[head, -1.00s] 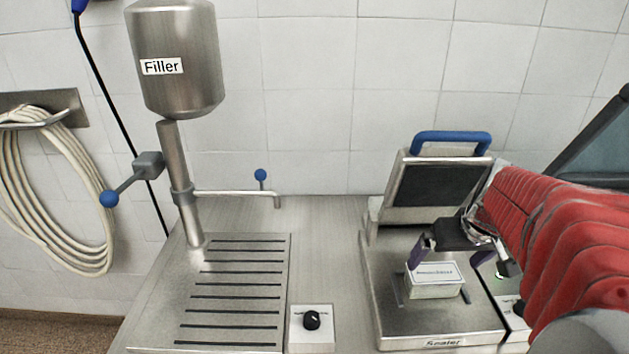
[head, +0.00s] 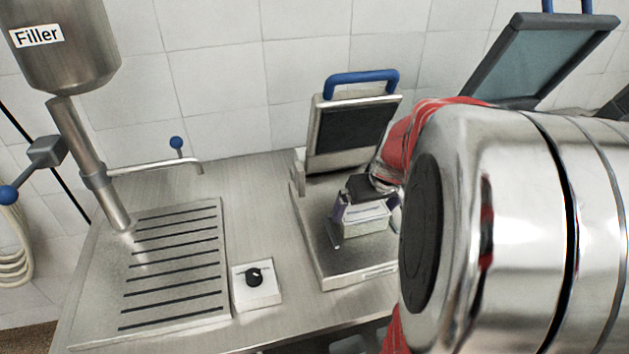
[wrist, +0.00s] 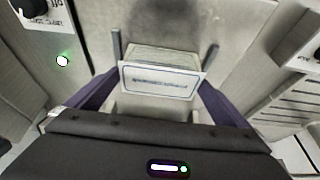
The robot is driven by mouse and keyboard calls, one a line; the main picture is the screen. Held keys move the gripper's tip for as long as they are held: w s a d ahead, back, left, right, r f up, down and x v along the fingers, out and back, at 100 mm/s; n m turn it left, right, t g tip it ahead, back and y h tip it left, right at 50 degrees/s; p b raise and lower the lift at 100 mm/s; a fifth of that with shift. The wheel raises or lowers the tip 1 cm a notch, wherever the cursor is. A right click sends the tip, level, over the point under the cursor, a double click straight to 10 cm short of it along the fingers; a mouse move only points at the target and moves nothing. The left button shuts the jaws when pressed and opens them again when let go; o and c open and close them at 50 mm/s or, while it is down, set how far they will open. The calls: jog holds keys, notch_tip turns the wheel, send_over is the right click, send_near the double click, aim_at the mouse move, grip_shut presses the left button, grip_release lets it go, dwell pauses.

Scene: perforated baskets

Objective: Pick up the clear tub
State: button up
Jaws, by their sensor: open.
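The clear tub (head: 365,224), pale with a white printed label, sits on the steel bed of the sealer (head: 330,264). In the wrist view, my gripper (wrist: 158,96) has one finger on each side of the tub, with no clear contact. My arm hides the right part of the sealer in the head view.
The sealer's raised lid (head: 350,130) with a blue handle stands behind the tub. The filler (head: 65,45), its slotted tray (head: 170,265) and a knob box (head: 256,285) are on the left.

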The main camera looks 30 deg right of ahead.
aim_at(363, 210)
jog(key=shift+x, duration=1.05)
jog(key=shift+c, duration=0.6)
jog(key=c, duration=0.9)
jog(key=shift+r, duration=0.1)
jog(key=shift+r, duration=0.1)
notch_tip(363, 210, up, 10)
jog(key=shift+f, duration=0.1)
